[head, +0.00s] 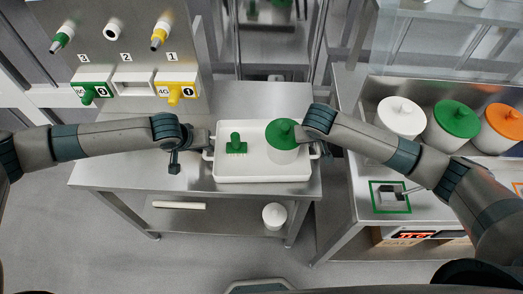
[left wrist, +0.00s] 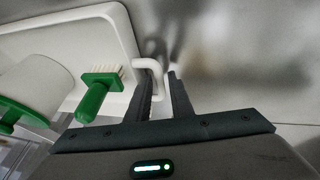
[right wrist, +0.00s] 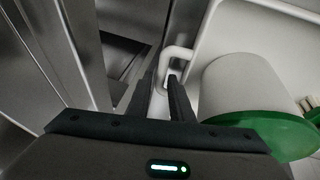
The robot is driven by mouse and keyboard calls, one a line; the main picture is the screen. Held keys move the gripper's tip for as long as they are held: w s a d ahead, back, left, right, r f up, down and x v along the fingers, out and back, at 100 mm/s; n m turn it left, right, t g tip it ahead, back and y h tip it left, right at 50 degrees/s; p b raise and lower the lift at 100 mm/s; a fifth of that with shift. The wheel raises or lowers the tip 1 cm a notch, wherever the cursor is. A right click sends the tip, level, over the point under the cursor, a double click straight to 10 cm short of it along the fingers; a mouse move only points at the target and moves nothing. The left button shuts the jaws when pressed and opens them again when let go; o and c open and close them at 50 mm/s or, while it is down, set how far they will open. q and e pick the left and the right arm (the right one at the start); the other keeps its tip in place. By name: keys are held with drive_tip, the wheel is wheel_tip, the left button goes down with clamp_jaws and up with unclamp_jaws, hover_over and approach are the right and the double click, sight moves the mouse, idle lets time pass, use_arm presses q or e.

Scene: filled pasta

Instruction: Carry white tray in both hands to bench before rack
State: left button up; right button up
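The white tray (head: 262,176) lies on the steel bench (head: 115,172) in the middle of the head view. It carries a green brush (head: 236,146) and a white tub with a green lid (head: 282,134). My left gripper (head: 205,150) is at the tray's left handle. In the left wrist view its fingers (left wrist: 162,74) stand apart around the white handle (left wrist: 150,64). My right gripper (head: 318,150) is at the right handle, partly hidden by my arm. In the right wrist view its fingers (right wrist: 161,78) stand apart with the handle (right wrist: 174,53) between them.
A rack panel (head: 130,45) with numbered pegs and green and yellow holders stands behind the bench at left. Another counter (head: 345,95) at right holds white, green and orange lidded tubs and a scale (head: 390,197). A small tub (head: 274,216) is on the lower shelf.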

use_arm(q)
drive_tip(key=shift+c, duration=0.7)
use_arm(e)
drive_tip(key=shift+c, duration=0.7)
use_arm(q)
clamp_jaws()
use_arm(e)
clamp_jaws()
use_arm(q)
drive_tip(key=shift+w+r, duration=0.1)
drive_tip(key=shift+r, duration=0.1)
use_arm(e)
drive_tip(key=shift+w+r, duration=0.1)
drive_tip(key=shift+r, duration=0.1)
